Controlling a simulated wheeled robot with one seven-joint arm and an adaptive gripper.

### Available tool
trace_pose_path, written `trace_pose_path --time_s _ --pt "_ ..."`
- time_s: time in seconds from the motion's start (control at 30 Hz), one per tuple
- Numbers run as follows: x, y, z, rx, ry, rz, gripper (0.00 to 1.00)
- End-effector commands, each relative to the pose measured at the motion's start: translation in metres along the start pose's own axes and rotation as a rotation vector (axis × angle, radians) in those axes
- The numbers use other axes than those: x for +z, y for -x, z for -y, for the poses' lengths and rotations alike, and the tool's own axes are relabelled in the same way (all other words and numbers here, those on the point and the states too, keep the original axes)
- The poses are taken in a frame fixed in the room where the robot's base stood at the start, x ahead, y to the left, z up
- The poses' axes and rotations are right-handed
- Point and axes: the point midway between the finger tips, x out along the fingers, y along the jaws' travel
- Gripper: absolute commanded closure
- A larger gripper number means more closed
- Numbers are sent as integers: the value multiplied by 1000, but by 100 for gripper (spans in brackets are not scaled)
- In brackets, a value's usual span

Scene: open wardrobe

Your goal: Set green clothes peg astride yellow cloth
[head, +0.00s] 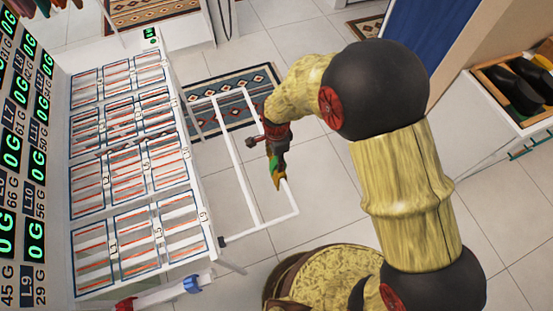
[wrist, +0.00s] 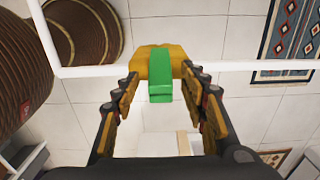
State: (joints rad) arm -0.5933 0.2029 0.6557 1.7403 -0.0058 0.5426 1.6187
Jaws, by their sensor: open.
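The yellow cloth (wrist: 144,64) is a small patch over the white rail, seen between my fingertips in the wrist view. The green clothes peg (wrist: 160,92) lies across the middle of the cloth, its near end pointing towards my palm; its far legs are hidden, so I cannot tell how far it straddles the cloth. My gripper (wrist: 160,80) is open, with a finger on either side of the peg. In the head view my gripper (head: 275,165) is at the rail, and the green peg (head: 274,168) shows as a small patch there.
The white rail frame (head: 253,205) juts out over the tiled floor. A rack of several compartments (head: 130,165) stands to its left. A patterned rug (head: 215,90) lies behind, and a shoe drawer (head: 510,105) is at the right. The floor in front is mostly clear.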

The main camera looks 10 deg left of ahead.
Motion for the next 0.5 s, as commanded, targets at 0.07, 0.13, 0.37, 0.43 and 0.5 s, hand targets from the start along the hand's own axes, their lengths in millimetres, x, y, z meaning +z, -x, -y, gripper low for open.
trace_pose_path --time_s 0.07,0.13,0.37,0.43,0.5 --pt "0 13 1 -5 0 0 57" --pt "0 27 2 -6 0 0 57" --pt "0 74 1 -5 0 0 57" --pt "0 85 1 -4 0 0 57" --pt "0 95 1 -4 0 0 57"
